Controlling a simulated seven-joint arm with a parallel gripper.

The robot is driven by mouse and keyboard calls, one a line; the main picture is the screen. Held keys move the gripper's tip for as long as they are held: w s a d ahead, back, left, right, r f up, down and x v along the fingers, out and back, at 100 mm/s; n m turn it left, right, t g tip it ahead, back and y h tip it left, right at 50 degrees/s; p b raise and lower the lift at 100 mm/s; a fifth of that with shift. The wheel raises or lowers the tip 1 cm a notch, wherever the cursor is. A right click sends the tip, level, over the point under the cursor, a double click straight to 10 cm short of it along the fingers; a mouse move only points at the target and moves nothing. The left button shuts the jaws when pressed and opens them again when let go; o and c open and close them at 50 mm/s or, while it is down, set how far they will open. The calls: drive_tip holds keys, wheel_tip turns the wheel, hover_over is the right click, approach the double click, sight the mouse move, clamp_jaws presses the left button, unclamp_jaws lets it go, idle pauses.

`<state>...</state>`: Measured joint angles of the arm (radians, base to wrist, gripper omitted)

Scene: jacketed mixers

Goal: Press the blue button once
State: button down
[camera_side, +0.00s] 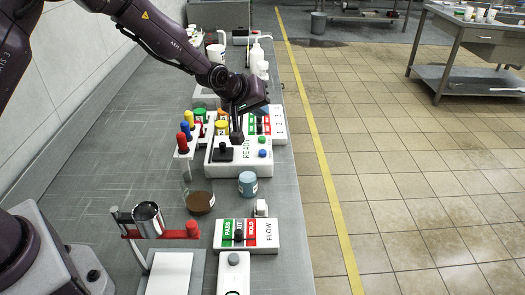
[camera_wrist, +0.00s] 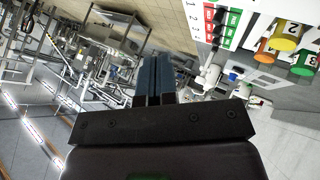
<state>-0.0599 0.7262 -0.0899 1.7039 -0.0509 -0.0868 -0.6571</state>
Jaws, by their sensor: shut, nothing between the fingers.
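The white box marked READY (camera_side: 240,164) stands on the bench in the side view. It carries a black knob (camera_side: 223,150) on its left, and a small blue button (camera_side: 262,140) and a small green button (camera_side: 262,153) on its right. My gripper (camera_side: 237,138) hangs over the back part of this box, left of the blue button and apart from it. In the wrist view, the two fingers of my gripper (camera_wrist: 155,73) are together and empty. The blue button does not show in the wrist view.
Red and blue handles (camera_side: 185,128) stand to the left. A blue-lidded jar (camera_side: 248,184) and the FLOW box (camera_side: 246,235) are in front. Open floor lies right.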

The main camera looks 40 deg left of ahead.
sight(260, 151)
drive_tip(key=shift+f, duration=4.4)
drive_tip(key=shift+f, duration=0.4)
drive_tip(key=shift+f, duration=0.45)
drive_tip(key=shift+r, duration=0.85)
drive_tip(key=shift+r, duration=2.5)
